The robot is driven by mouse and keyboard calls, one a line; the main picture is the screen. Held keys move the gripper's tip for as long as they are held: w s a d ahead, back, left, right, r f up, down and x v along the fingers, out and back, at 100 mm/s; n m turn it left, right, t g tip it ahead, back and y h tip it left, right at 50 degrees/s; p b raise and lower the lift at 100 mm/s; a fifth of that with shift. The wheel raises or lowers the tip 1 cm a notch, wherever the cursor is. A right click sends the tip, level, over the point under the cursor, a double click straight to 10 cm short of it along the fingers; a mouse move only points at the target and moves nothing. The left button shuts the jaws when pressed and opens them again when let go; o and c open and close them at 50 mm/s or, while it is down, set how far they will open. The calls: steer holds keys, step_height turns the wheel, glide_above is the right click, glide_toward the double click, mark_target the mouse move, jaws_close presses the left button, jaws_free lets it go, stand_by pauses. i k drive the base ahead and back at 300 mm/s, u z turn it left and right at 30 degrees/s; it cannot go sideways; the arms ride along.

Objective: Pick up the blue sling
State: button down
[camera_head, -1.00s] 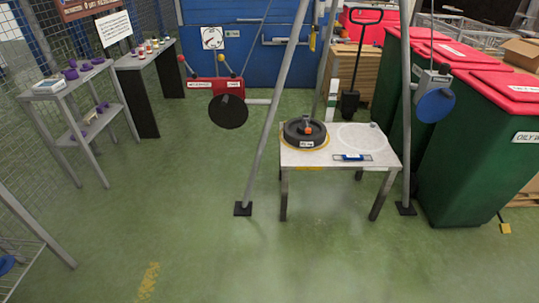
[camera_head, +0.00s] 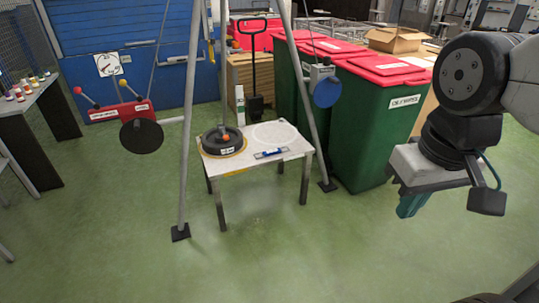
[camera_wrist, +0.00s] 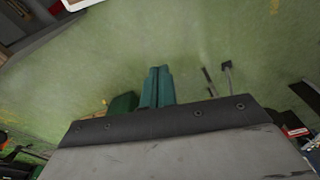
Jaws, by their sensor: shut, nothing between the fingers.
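I cannot make out a blue sling in either view now. My gripper (camera_head: 411,206) hangs at the right of the head view, over open floor. Its teal fingers are together with nothing between them; they also show in the wrist view (camera_wrist: 157,87), pointing over green floor. A small white table (camera_head: 238,166) stands left of my gripper, well apart from it. On it are a black ring-shaped weight (camera_head: 223,141) and a small blue-and-white bar (camera_head: 271,153).
A metal frame with grey legs (camera_head: 190,130) straddles the table. A black disc (camera_head: 141,136) and a blue disc (camera_head: 327,92) are on its sides. Green bins with red lids (camera_head: 375,125) stand behind right. A shelf with small pots (camera_head: 30,92) is left. The front floor is clear.

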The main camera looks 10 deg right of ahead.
mark_target(275, 150)
steer(key=u, duration=0.1)
steer(key=i, duration=2.5)
steer(key=u, duration=0.25)
